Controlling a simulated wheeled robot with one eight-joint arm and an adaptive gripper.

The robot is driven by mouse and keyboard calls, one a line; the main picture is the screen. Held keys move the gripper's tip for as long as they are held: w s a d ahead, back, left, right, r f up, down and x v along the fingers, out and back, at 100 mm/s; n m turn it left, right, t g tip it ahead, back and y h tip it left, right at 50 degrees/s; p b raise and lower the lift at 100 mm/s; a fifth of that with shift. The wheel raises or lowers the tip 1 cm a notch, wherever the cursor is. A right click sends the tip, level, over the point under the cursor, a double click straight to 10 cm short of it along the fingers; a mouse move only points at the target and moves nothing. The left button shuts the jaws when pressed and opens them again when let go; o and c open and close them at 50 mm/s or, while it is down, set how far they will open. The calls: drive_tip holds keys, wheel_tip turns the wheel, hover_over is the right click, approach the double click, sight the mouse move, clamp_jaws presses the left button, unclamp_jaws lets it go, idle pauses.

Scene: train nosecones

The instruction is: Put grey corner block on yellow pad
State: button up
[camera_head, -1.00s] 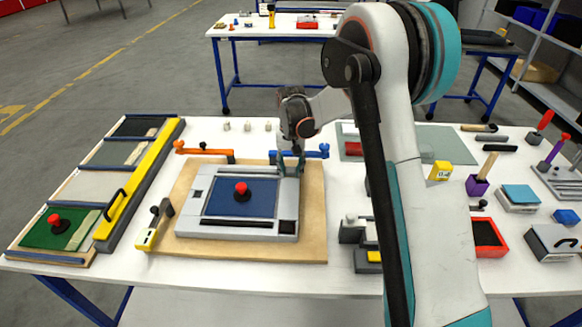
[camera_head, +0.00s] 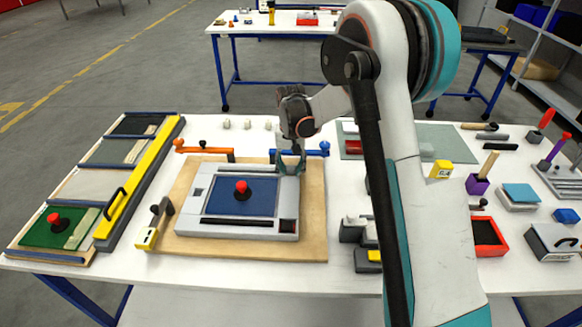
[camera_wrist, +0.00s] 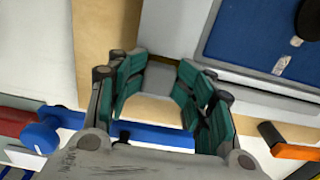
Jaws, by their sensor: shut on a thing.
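My gripper (camera_head: 290,165) is at the far right corner of a light grey framed panel. In the wrist view my gripper (camera_wrist: 160,90) has its green-padded fingers on both sides of a grey corner block (camera_wrist: 165,80), shut on it. The block is by the edge of the panel frame; whether it touches the frame or the board cannot be told. In the head view the fingers mostly hide it. A yellow surface (camera_head: 374,256), possibly the yellow pad, shows beside grey blocks right of the board, partly hidden by my arm.
The panel (camera_head: 240,229) has a blue centre with a red knob (camera_head: 241,187) and lies on a wooden board (camera_head: 190,248). Orange (camera_head: 205,151) and blue (camera_head: 312,153) clamps stand behind it. A yellow block (camera_head: 440,170) and a red tray (camera_head: 503,251) are at the right.

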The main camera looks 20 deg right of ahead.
sight(291, 169)
wheel_tip(291, 169, up, 12)
drive_tip(key=p, duration=0.3)
drive_tip(key=s+r+t, duration=0.2)
drive_tip(key=s+r, duration=0.5)
drive_tip(key=r, duration=0.2)
drive_tip(key=s+r+n+t, duration=0.2)
drive_tip(key=s+t, duration=0.3)
drive_tip(key=s, duration=2.1)
drive_tip(key=shift+n, duration=0.8)
